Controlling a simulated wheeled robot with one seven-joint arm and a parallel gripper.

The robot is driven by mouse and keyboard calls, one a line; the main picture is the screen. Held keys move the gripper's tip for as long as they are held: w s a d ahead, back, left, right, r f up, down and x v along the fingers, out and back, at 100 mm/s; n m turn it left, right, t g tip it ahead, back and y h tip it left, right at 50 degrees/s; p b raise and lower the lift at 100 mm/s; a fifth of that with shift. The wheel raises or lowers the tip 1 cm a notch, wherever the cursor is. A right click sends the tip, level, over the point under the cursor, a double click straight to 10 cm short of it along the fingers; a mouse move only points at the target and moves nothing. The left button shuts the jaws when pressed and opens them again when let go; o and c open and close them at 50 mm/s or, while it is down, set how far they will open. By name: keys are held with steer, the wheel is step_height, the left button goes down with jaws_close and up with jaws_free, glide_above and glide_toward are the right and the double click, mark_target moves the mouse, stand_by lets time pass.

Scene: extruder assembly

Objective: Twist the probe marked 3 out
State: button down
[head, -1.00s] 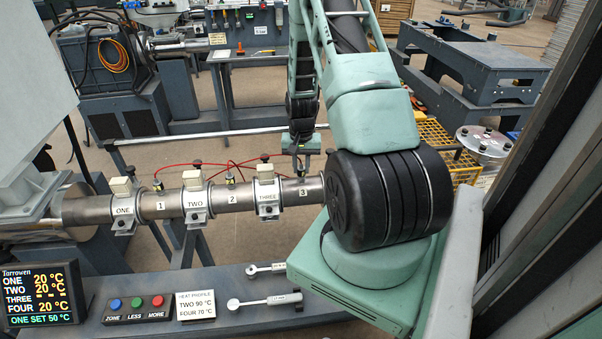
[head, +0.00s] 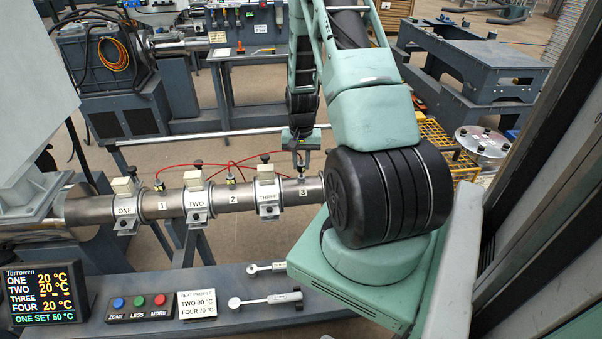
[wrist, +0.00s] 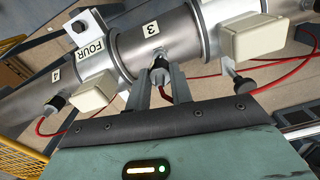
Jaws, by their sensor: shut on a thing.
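The probe marked 3 (wrist: 160,72) stands in the steel barrel (head: 240,196), beside the label 3 (head: 303,192). In the wrist view it has a dark, ringed body and a red cable. My gripper (head: 301,168) reaches down over the barrel from behind. In the wrist view my gripper (wrist: 161,88) has one finger on each side of the probe and is shut on it. The probe's lower end is at the barrel wall; how deep it sits cannot be seen.
Probes 1 (head: 160,184) and 2 (head: 231,175) stand in the barrel to the left. Heater band THREE (head: 267,184) is close beside; band FOUR (wrist: 90,32) shows in the wrist view. Red cables (head: 215,166) run behind. The display (head: 42,294) shows dashes for THREE.

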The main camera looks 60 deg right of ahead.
steer(key=shift+r+p, duration=1.85)
steer(key=shift+r, duration=0.95)
